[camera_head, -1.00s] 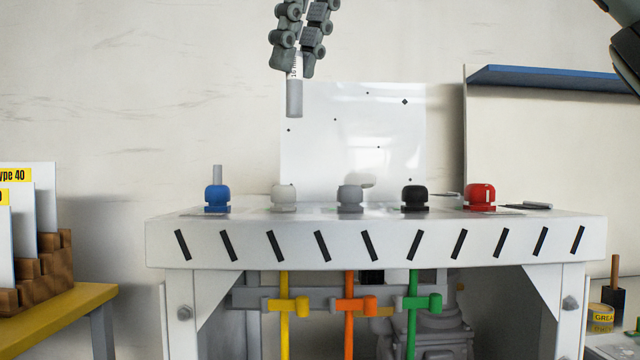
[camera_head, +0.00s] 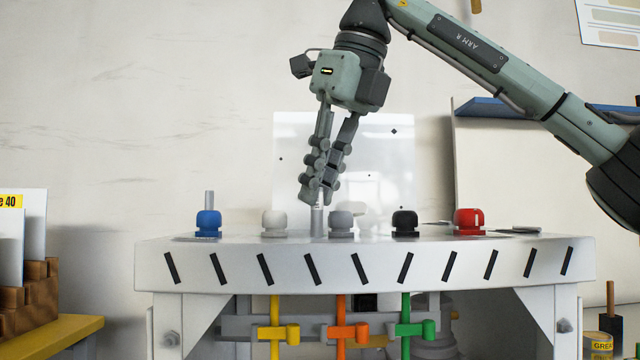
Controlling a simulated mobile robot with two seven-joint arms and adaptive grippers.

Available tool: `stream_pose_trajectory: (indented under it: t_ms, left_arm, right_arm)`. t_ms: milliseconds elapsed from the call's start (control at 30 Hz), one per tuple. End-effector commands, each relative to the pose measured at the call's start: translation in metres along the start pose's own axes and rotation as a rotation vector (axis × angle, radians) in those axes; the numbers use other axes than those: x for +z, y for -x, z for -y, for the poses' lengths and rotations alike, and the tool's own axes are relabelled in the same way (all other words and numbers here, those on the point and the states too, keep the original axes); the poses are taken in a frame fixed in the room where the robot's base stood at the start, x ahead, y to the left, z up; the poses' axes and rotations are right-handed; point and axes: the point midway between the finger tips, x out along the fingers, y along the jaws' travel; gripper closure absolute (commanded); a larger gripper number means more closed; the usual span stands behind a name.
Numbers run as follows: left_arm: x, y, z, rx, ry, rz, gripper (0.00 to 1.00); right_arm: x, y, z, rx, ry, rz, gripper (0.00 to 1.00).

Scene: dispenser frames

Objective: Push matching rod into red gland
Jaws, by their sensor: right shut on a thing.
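The red gland (camera_head: 469,221) stands on the white bench top at the right end of a row of glands. My right gripper (camera_head: 318,198) is shut on a grey rod (camera_head: 317,221), which hangs upright below the fingertips. In the picture the rod shows between the white gland (camera_head: 273,222) and the grey gland (camera_head: 341,223), well left of the red one. Its lower end is at bench-top height in the picture; I cannot tell whether it touches. The rod's upper part is hidden by the fingers. My left gripper is not in view.
The blue gland (camera_head: 208,222) has a rod standing in it. A black gland (camera_head: 404,222) stands between the grey and red ones. A white panel (camera_head: 392,150) is behind the row. Yellow, orange and green handles (camera_head: 411,328) are under the bench top (camera_head: 365,262).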

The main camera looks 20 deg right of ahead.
Motion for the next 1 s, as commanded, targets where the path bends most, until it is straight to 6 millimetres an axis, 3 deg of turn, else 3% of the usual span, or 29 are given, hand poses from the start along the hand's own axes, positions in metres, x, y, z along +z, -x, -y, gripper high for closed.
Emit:
stream_pose_trajectory:
  t_ms: [300,333,500,833,1000]
  left_arm:
    - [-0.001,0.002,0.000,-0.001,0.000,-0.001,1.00]
    - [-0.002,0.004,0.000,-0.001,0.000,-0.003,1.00]
    - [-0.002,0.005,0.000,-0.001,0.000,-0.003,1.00]
    - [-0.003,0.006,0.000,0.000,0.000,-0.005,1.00]
    - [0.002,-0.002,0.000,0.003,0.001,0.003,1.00]
  right_arm:
    - [-0.001,-0.003,0.000,0.001,0.000,0.000,1.00]
    - [-0.001,-0.002,0.000,0.001,0.000,0.000,0.85]
    - [-0.001,-0.002,0.000,0.000,0.000,0.000,0.67]
    - [0.001,0.002,0.000,0.000,0.000,0.001,0.67]
    - [0.002,0.025,-0.001,0.000,0.000,0.003,0.67]
